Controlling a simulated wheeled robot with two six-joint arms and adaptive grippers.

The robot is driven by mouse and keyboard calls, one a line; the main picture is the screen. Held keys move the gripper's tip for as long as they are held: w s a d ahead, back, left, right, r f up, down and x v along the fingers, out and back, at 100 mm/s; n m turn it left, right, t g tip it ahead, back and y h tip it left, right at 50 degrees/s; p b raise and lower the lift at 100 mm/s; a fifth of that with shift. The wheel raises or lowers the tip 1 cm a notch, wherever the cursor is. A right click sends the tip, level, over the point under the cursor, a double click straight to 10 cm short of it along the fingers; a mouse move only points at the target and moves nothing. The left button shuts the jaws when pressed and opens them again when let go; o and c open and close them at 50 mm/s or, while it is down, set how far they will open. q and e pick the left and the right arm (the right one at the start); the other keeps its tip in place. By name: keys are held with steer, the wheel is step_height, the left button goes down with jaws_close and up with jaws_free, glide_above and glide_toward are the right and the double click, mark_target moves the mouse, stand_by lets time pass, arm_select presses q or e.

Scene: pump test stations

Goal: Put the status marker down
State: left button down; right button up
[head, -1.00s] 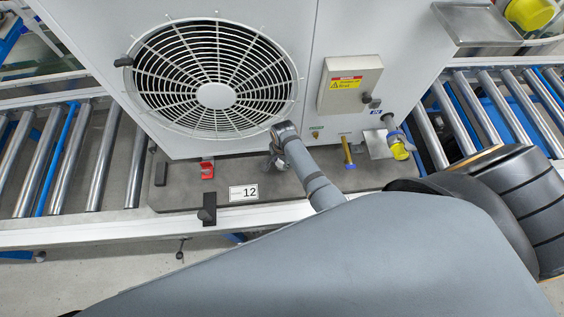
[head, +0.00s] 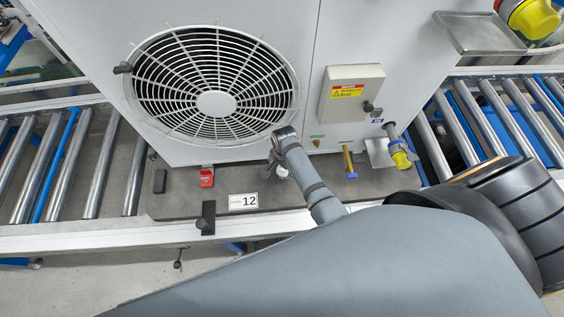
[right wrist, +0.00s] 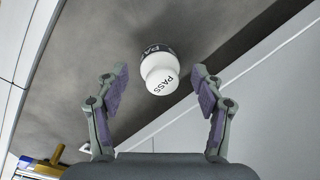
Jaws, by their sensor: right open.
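The status marker (right wrist: 161,78) is a small white rounded piece with a black band and the word PASS. It stands on the grey base plate (right wrist: 75,85). In the right wrist view my right gripper (right wrist: 158,74) is open, with one finger on each side of the marker and a gap on both sides. In the head view the marker shows as a small white spot (head: 282,171) beside my right gripper (head: 271,168), partly hidden by it. My left gripper is not in view.
A pump unit with a fan grille (head: 216,103) stands behind. A red piece (head: 207,177), a black block (head: 160,181) and a "12" card (head: 243,201) are left of the marker. Roller conveyors (head: 90,165) flank the plate.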

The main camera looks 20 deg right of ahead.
mark_target(283, 175)
step_height(283, 175, up, 10)
steer(key=shift+s+d+f, duration=0.15)
steer(key=shift+s, duration=0.2)
stand_by(0.9)
